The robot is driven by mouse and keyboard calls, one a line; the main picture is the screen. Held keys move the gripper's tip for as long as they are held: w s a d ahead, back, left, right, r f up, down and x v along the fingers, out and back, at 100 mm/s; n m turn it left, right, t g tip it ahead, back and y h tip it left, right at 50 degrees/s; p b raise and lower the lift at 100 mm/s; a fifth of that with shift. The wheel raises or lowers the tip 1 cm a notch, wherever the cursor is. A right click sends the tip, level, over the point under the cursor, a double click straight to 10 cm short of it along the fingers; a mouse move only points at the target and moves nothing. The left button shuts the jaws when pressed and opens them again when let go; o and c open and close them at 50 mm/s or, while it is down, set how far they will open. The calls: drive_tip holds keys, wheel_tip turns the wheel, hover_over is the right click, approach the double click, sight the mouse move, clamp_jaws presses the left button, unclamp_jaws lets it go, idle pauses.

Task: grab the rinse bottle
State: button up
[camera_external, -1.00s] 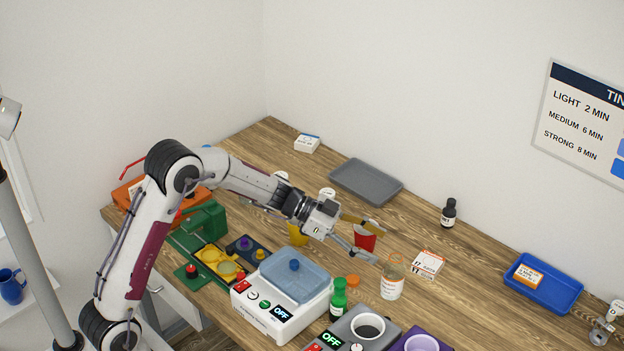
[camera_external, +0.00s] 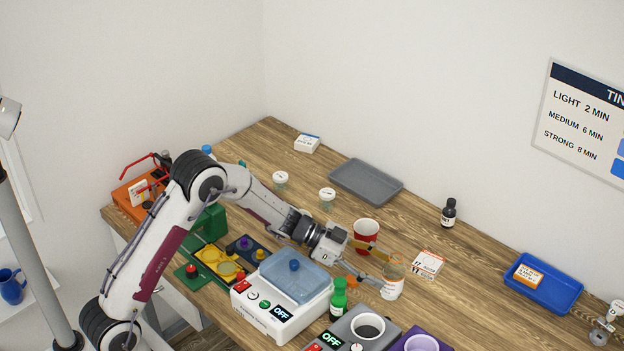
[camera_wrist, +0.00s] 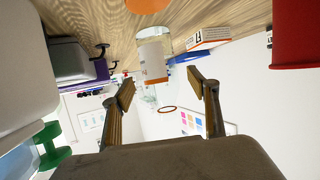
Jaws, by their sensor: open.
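No label reading "rinse" is legible, so I cannot tell for sure which item is the rinse bottle. A clear container with a white label and an orange band (camera_external: 392,287) stands upright on the table, right beside my fingertips. My gripper (camera_external: 384,270) is open, its fingers spread and empty. In the wrist view the clear container (camera_wrist: 153,58) shows beyond the spread between my fingertips (camera_wrist: 162,86); contact cannot be told. A green bottle (camera_external: 338,301) stands upright to the left, and a dark bottle (camera_external: 448,215) stands farther back.
A red cup (camera_external: 366,238) stands close behind my gripper. A white box (camera_external: 428,264) lies right of the clear container. A white device with a blue lid (camera_external: 262,312) and a grey device (camera_external: 345,332) stand in front. A blue tray (camera_external: 560,298) lies at right.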

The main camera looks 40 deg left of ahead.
sight(401, 278)
drive_tip(key=shift+d, duration=0.1)
drive_tip(key=shift+x, duration=2.45)
drive_tip(key=c, duration=1.3)
